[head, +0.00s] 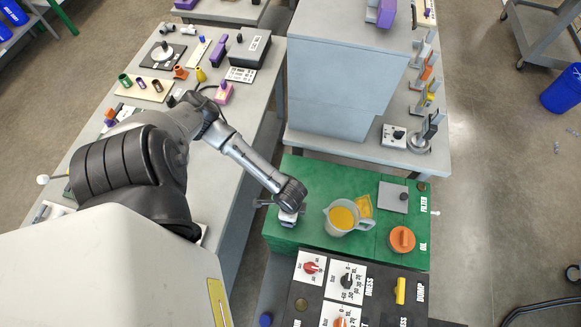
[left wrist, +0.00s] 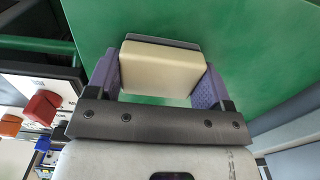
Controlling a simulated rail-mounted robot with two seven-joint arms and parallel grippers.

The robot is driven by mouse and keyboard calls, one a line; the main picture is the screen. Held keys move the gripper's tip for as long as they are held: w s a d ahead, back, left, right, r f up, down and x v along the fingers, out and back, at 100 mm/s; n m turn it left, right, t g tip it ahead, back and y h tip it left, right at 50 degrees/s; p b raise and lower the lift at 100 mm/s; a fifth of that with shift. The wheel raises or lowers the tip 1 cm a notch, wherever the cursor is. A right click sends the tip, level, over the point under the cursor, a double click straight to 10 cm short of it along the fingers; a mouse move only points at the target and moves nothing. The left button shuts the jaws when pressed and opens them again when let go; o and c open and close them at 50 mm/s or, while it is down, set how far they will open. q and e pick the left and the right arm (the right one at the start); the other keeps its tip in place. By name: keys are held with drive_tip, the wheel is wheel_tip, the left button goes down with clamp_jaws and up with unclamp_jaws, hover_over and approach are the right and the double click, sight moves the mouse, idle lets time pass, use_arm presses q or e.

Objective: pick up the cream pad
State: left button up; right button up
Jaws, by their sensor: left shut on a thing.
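The cream pad (left wrist: 158,72) is a small pale block with a grey backing at its far edge, in the left wrist view. My left gripper (left wrist: 160,84) is shut on it, with one purple finger pressed against each side. In the head view my left gripper (head: 288,216) is over the left part of the green cart top (head: 310,180), and the pad is mostly hidden under it. I cannot tell whether the pad touches the green surface. My right gripper is in neither view.
A pitcher of orange liquid (head: 342,218) stands just right of my gripper. A dark panel with knobs (head: 372,284) lies in front. A grey cabinet (head: 345,70) stands behind.

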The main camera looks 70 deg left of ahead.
use_arm(q)
drive_tip(key=shift+c, duration=1.2)
drive_tip(key=shift+r, duration=0.1)
drive_tip(key=shift+r, duration=0.5)
wheel_tip(320, 180, up, 3)
drive_tip(key=shift+f+p, duration=0.1)
drive_tip(key=shift+p, duration=0.25)
drive_tip(key=s+d+r+p, duration=0.1)
drive_tip(key=s+d+r, duration=0.4)
drive_tip(key=d, duration=0.5)
wheel_tip(320, 180, up, 2)
drive_tip(key=shift+s+d, duration=0.15)
drive_tip(key=shift+s, duration=0.05)
